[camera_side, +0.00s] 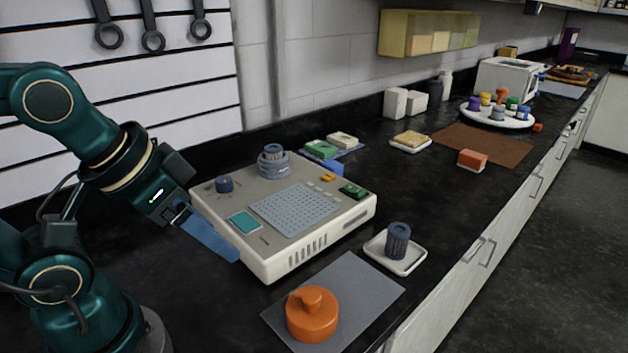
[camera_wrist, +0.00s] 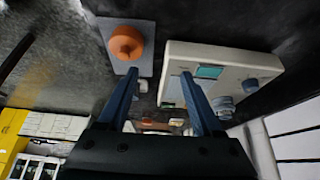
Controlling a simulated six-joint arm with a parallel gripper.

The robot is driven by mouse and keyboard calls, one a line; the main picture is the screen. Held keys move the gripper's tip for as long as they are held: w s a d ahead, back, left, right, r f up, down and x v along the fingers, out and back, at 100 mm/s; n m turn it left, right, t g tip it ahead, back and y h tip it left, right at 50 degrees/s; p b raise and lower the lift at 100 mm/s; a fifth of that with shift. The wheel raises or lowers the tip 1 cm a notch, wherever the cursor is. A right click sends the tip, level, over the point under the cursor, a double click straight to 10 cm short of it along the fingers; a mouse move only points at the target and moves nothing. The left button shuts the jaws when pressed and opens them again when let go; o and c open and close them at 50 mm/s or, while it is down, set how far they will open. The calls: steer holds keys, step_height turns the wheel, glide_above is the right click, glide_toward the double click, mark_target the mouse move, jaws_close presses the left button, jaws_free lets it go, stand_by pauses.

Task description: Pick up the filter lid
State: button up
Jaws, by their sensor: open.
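The filter lid is most likely the orange round piece (camera_side: 312,314) with a knob on top. It lies on a grey mat (camera_side: 362,283) near the front of the counter. In the wrist view the orange lid (camera_wrist: 125,43) shows at the upper left on the mat (camera_wrist: 144,64). My gripper (camera_side: 226,252) is at the left, beside the beige machine's left side and apart from the lid. In the wrist view my gripper (camera_wrist: 160,84) has its two blue fingers spread, with nothing held between them.
A beige machine (camera_side: 345,215) with a grid panel stands right of my gripper. A dark ribbed cylinder (camera_side: 398,240) stands on a small white dish (camera_side: 411,264). Farther back are a brown mat (camera_side: 505,152), a round white tray (camera_side: 520,121) and a white box (camera_side: 508,78).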

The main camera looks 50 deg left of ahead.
steer(key=n+g, duration=0.6)
steer(key=n, duration=0.3)
glide_above(312, 295)
step_height(312, 295, down, 6)
steer(key=shift+r, duration=0.1)
steer(key=shift+f, duration=2.5)
jaws_close()
